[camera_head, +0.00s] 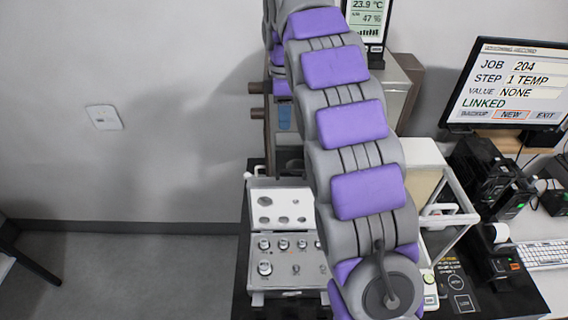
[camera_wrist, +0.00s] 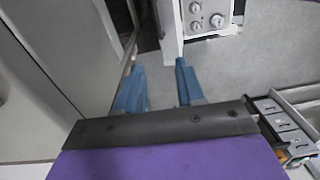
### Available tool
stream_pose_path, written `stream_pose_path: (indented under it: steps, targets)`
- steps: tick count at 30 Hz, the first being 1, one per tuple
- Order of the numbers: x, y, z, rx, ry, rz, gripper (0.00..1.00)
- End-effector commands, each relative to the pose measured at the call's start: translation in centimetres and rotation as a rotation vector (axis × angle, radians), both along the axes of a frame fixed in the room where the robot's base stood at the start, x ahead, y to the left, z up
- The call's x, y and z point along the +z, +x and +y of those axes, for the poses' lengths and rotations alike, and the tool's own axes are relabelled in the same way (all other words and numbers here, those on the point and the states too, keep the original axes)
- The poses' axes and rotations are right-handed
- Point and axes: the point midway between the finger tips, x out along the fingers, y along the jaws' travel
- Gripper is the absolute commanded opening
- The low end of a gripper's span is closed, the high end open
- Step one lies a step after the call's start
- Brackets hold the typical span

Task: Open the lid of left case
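In the head view a metal case (camera_head: 290,277) stands on the black table, left of my arm. Its lid (camera_head: 280,209), pale with round recesses, stands raised at the back. Several metal weights sit in the tray; my arm hides its right side. My gripper shows in the wrist view (camera_wrist: 160,78) with two blue fingers apart and nothing visible between them. In the head view it is mostly hidden behind my arm; a small blue patch left of the arm may be a finger. I cannot tell how far it is from the case.
A monitor (camera_head: 512,85), black devices (camera_head: 485,170) and a keyboard (camera_head: 540,254) stand at the right. A clear-sided weighing chamber (camera_head: 463,208) is right of my arm. In the wrist view a grey panel (camera_wrist: 75,45) rises close on the left. Open floor (camera_head: 150,275) lies left of the table.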

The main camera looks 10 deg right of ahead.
Motion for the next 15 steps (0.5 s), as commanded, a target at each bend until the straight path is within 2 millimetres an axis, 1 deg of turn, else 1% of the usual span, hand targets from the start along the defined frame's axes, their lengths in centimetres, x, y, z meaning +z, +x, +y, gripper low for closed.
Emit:
stream_pose_path:
  steps: [4, 7, 13, 15]
  targets:
    - [-0.2, 0.4, 0.1, 0.022, 0.001, -0.003, 0.38]
    - [-0.7, 0.3, 0.1, 0.023, 0.002, 0.000, 0.38]
    - [-3.2, 0.2, 0.1, 0.022, 0.001, 0.001, 0.38]
    - [-4.5, 0.1, 0.1, 0.021, 0.001, 0.006, 0.38]
